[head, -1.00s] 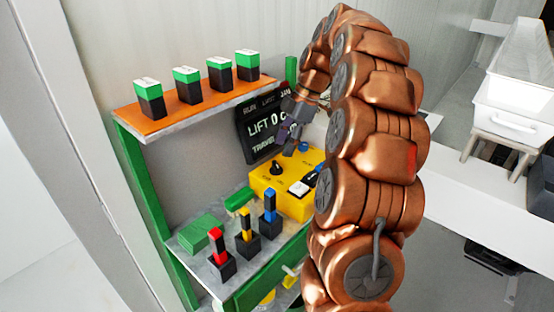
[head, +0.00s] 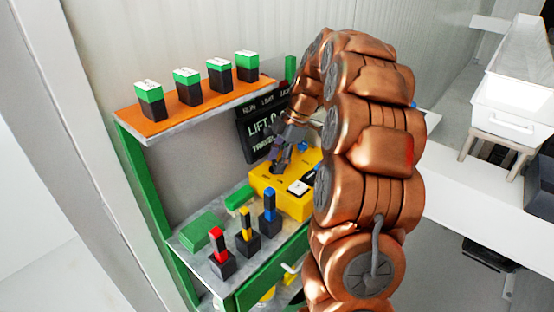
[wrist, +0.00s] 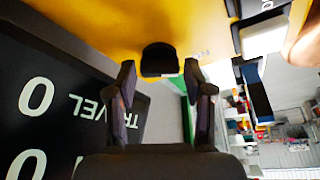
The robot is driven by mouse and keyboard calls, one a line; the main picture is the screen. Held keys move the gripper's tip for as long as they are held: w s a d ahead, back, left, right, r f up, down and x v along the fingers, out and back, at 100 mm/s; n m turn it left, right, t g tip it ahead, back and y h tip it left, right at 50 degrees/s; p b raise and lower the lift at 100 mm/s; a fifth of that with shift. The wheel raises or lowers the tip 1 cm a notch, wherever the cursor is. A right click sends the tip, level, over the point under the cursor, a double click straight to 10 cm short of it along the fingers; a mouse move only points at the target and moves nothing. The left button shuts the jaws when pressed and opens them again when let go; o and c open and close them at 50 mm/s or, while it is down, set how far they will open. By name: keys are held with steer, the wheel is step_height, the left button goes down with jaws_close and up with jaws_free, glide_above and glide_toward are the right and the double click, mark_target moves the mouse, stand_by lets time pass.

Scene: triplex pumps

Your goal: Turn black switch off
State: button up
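The black switch (wrist: 160,60) is a dark knob on the yellow control box (head: 262,185). In the wrist view it sits between and just ahead of my fingertips. My gripper (wrist: 159,74) is open, with one finger to each side of the switch and nothing held. Contact with the switch cannot be made out. In the head view my gripper (head: 279,163) is over the back left part of the box and mostly covers the switch.
A black display (head: 258,140) reading LIFT and TRAVEL stands close behind the gripper. A white rocker switch (head: 300,187) is on the box. Red (head: 218,245), yellow (head: 245,230) and blue (head: 269,215) levers stand in front. An orange shelf (head: 205,112) holds several green-topped black blocks.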

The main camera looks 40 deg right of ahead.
steer(key=c, duration=0.8)
steer(key=shift+c, duration=0.2)
steer(key=shift+f+m+b, duration=0.1)
steer(key=shift+m+b, duration=0.2)
steer(key=shift+b, duration=0.1)
steer(key=shift+f+m+t+b, duration=0.15)
steer(key=shift+m+t+b, duration=0.25)
steer(key=shift+m+b, duration=0.55)
steer(key=m+h+b, duration=0.1)
steer(key=m+b, duration=0.1)
steer(key=shift+s+a+m+t+b, duration=0.1)
steer(key=shift+m+t+b, duration=0.2)
steer(key=shift+t, duration=0.1)
steer(key=m+b, duration=0.1)
steer(key=m, duration=0.1)
steer(key=m+t+h+b, duration=0.1)
steer(key=m, duration=0.1)
steer(key=shift+s+m+h+b, duration=0.1)
steer(key=shift+m+h+b, duration=0.2)
steer(key=shift+m, duration=0.05)
steer(key=shift+r+m+h+b, duration=0.3)
steer(key=shift+m+h, duration=0.1)
steer(key=shift+m, duration=0.6)
steer(key=o, duration=0.9)
steer(key=shift+c, duration=0.2)
